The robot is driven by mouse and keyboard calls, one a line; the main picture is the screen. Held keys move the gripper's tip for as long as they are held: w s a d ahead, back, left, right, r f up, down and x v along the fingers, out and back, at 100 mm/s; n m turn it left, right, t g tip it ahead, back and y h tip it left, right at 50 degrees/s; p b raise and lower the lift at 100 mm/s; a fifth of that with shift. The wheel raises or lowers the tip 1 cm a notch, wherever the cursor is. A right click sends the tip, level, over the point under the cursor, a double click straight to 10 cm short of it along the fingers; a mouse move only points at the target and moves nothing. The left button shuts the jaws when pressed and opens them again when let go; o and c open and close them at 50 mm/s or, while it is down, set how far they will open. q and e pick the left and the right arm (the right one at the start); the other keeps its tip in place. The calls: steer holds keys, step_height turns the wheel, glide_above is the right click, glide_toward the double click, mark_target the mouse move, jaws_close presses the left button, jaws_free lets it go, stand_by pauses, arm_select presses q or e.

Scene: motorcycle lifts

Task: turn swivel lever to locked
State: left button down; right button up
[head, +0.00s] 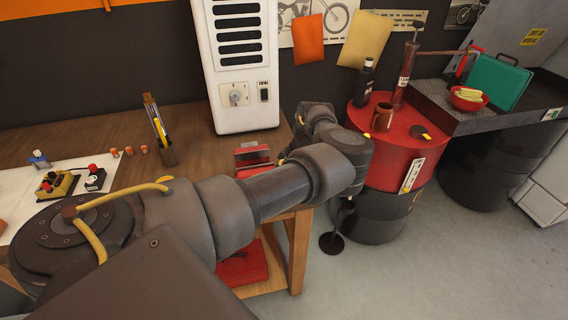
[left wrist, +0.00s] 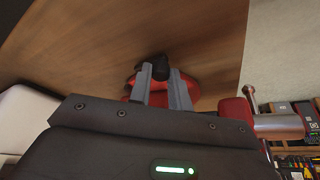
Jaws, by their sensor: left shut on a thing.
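A red vise (head: 252,156) stands near the front edge of the wooden workbench, partly hidden behind my left arm. In the left wrist view, my left gripper (left wrist: 162,80) has its two grey fingers on either side of a black knob (left wrist: 160,65), apparently the swivel lever's end, and is shut on it. A red rounded part (left wrist: 208,88) shows behind the fingers, apparently the vise's base. The rest of the lever is hidden, and its lock markings cannot be seen. In the head view my forearm and wrist hide the left fingertips. My right gripper is not in view.
A red part with a metal cylinder (left wrist: 275,126) lies close to the right of my left gripper. A white machine (head: 238,65) stands behind the vise. A red drum (head: 385,150) with a bottle and mug stands right of the bench (head: 190,190).

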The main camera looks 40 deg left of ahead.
arm_select(q)
steer(key=c, duration=1.3)
jaws_free()
steer(key=b+v, duration=0.4)
steer(key=v, duration=0.6)
steer(key=shift+d+r, duration=0.2)
steer(key=shift+r, duration=0.15)
steer(key=shift+w, duration=0.1)
